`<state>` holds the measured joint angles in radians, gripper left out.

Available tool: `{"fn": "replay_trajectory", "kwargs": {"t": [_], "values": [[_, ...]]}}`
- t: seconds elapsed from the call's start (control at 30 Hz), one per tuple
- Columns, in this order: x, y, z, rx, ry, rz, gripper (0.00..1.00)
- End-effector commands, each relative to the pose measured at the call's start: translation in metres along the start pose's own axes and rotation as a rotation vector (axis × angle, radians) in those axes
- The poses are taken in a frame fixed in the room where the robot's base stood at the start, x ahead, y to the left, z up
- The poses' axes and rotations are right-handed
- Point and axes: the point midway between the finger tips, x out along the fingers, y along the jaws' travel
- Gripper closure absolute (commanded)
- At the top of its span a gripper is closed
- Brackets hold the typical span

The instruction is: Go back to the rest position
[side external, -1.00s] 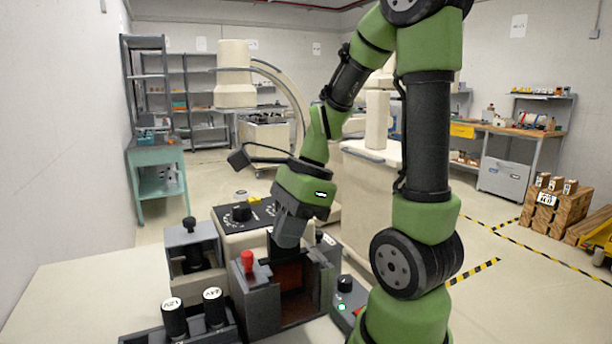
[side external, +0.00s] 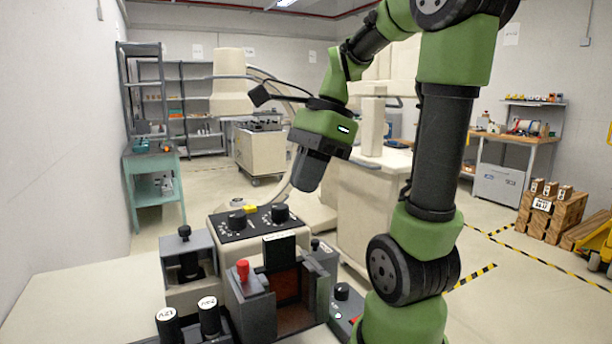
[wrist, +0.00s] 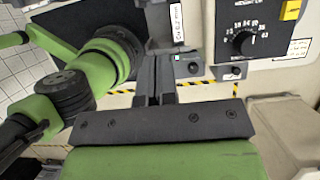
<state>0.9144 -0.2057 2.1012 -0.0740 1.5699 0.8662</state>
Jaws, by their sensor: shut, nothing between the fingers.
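My gripper (side external: 305,184) hangs in the air above and behind the dark open-fronted bay (side external: 290,286), clear of it and tilted downward. In the wrist view its two dark fingers (wrist: 155,78) lie side by side, shut, with nothing seen between them. The green wrist housing sits just above the fingers in the side view. The bay shows a reddish-brown inside and a label on its upper part.
A red knob (side external: 243,270) stands on the bay's left block. A control panel with black dials (side external: 258,218) is behind it, also partly in the wrist view (wrist: 247,42). Black cylinders (side external: 209,315) stand front left. A cream cart (side external: 365,205) stands behind my arm.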

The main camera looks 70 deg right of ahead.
Motion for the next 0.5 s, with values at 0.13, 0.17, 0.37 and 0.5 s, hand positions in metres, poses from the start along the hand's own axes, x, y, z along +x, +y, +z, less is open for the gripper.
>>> {"fn": "replay_trajectory", "kwargs": {"t": [0.13, 0.17, 0.37, 0.5], "values": [[0.000, 0.000, 0.000, 0.000, 0.000, 0.001, 1.00], [0.000, 0.000, 0.000, 0.000, 0.000, 0.001, 1.00], [0.004, 0.007, 0.010, -0.167, 0.024, -0.018, 1.00], [0.014, 0.026, 0.032, -0.640, 0.079, -0.079, 1.00]]}}
